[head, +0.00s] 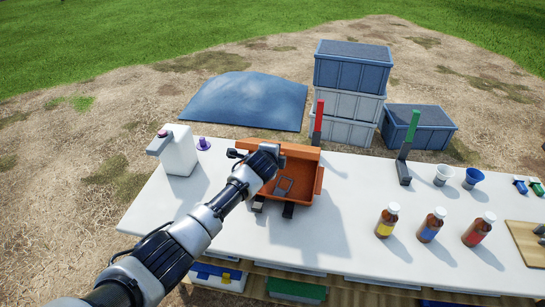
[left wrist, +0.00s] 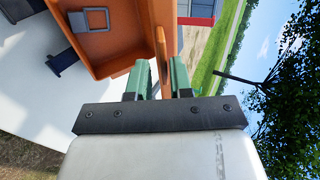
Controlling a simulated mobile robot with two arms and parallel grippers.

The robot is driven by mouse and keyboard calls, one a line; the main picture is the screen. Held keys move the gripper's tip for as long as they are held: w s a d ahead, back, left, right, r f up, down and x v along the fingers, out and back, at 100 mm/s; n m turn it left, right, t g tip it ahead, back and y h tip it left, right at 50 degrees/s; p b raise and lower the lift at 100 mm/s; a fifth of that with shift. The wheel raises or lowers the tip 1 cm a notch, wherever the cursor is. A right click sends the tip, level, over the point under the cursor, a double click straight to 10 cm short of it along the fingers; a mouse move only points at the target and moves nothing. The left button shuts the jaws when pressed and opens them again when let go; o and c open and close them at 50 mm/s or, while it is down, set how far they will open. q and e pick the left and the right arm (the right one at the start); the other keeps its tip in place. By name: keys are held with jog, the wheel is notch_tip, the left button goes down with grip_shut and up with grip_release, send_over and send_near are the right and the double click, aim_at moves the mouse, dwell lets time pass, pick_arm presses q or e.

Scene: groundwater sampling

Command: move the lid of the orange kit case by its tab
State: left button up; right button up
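The orange kit case (head: 300,190) stands open on the white table, and I see a grey loop inside it. It also shows in the left wrist view (left wrist: 118,52), with the loop and dark latches. Its lid stands raised at the back (head: 308,153). In the left wrist view, a narrow orange piece of the lid (left wrist: 162,48), seen edge-on, stands between the two green fingers of my left gripper (left wrist: 162,80). The fingers are close together on either side of it. In the head view my left wrist hides the fingertips. My right gripper is not in view.
A white jug (head: 178,152) stands left of the case. A red post (head: 318,122) and a green post (head: 409,133) stand behind and to the right. Several bottles, such as a brown one (head: 387,221), and cups stand on the right. Crates (head: 352,68) stand beyond the table.

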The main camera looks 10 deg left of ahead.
pick_arm(q)
jog(key=shift+o, duration=0.9)
jog(key=shift+s+f, duration=0.1)
jog(key=v, duration=1)
jog(key=shift+s+r+b, duration=0.3)
jog(key=shift+r+b, duration=0.05)
jog(key=shift+a, duration=0.1)
